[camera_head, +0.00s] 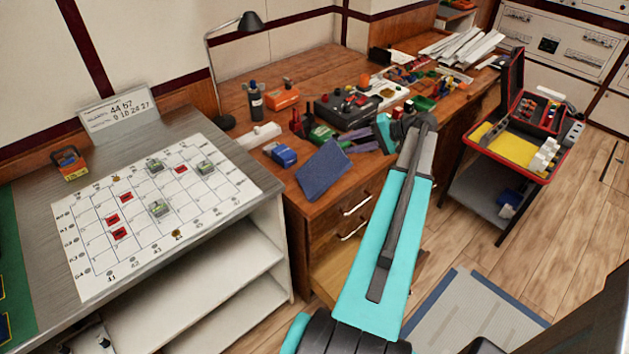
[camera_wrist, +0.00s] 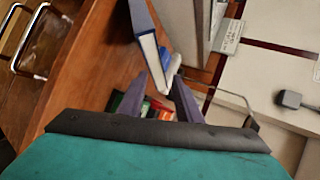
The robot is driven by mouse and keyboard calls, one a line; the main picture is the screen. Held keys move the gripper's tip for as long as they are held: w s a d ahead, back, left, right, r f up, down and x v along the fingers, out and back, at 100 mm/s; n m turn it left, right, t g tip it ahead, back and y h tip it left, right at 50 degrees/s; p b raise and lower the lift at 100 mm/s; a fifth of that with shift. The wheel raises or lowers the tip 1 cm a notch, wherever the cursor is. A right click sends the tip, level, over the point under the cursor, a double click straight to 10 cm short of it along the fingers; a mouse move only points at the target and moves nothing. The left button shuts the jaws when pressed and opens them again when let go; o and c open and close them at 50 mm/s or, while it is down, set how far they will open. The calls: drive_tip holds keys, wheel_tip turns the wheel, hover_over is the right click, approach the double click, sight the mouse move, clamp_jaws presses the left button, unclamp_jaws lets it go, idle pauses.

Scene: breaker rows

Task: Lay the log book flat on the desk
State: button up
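The log book (camera_head: 323,170), with a blue cover, is tilted up at the near left corner of the wooden desk (camera_head: 290,190), its cover facing the head camera. My gripper (camera_head: 346,143) is low over the desk, beside the book's upper right edge. I cannot tell whether a finger touches the book.
Blue boxes (camera_head: 283,155), a white block (camera_head: 259,136), a black device (camera_head: 347,109) and a spray bottle (camera_head: 256,100) crowd the desk behind the book. A lamp (camera_head: 249,22) stands at the back left. The grey counter with a grid board (camera_head: 150,255) is to the left.

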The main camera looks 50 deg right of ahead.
drive_tip(key=r, duration=0.1)
drive_tip(key=s+r+p, duration=0.1)
drive_tip(key=r, duration=0.1)
drive_tip(key=r+p, duration=0.1)
drive_tip(key=r, duration=0.1)
drive_tip(key=shift+s+d, duration=0.3)
drive_tip(key=shift+d, duration=0.1)
drive_tip(key=shift+s, duration=0.1)
